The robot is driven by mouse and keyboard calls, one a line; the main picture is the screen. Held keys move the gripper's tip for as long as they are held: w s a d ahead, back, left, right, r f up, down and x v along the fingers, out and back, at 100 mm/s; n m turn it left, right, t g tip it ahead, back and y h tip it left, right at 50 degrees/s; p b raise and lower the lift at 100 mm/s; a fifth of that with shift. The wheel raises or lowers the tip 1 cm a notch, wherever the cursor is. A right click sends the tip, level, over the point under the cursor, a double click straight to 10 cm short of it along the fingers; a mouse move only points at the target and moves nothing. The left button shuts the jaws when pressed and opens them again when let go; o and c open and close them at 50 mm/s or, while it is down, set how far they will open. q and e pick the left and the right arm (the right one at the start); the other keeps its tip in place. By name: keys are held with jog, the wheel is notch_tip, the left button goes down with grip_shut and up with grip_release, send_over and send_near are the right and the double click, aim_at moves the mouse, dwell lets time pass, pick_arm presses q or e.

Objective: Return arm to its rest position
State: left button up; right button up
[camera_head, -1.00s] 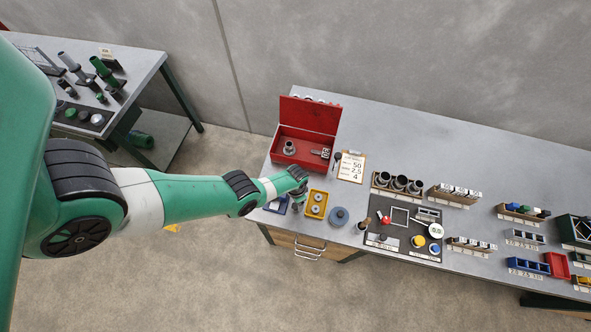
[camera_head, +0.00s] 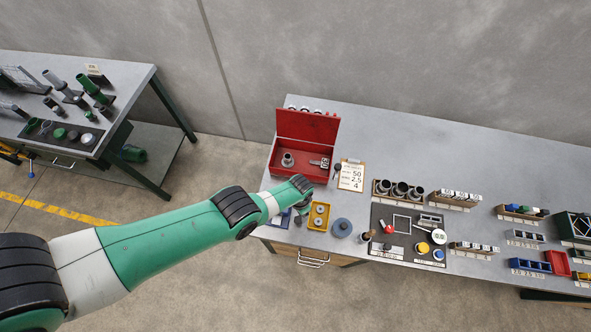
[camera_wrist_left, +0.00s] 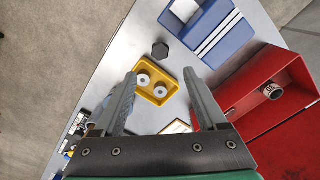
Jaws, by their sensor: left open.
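My left arm comes in from the lower left, and its gripper (camera_head: 304,204) is above the front left corner of the grey workbench (camera_head: 375,125). In the left wrist view the two fingers (camera_wrist_left: 160,75) are wide apart with nothing held between them. Below them is a yellow tray (camera_wrist_left: 160,98) with two pale rings in it. The tray also shows in the head view (camera_head: 311,222), just right of the gripper. My right gripper is in neither view.
An open red toolbox (camera_head: 306,124) stands just behind the gripper. A blue box (camera_wrist_left: 228,45) and a dark hexagonal piece (camera_wrist_left: 160,50) are near the tray. A dark mat (camera_head: 379,215) with parts lies to the right. A second bench (camera_head: 140,75) stands at left.

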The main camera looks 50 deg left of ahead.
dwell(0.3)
pick_arm(q)
jog(key=w+d+r+t, duration=0.2)
jog(key=w+r+t, duration=0.4)
jog(key=w+r, duration=1.15)
jog(key=w+d+r+t, duration=0.1)
jog(key=w+r+t, duration=0.35)
jog(key=r, duration=0.85)
jog(key=w+d+r+t, duration=0.1)
jog(key=w+r+t, duration=0.4)
jog(key=r, duration=0.8)
jog(key=s+d+r+t+h, duration=0.1)
jog(key=s+r+t, duration=0.15)
jog(key=r, duration=0.85)
jog(key=s+r+t, duration=0.2)
jog(key=s+r, duration=0.1)
jog(key=r, duration=0.8)
jog(key=s+r+t+h, duration=0.1)
jog(key=s+r+t, duration=0.6)
jog(key=s+r, duration=1)
jog(key=s, duration=0.3)
jog(key=shift+s, duration=0.25)
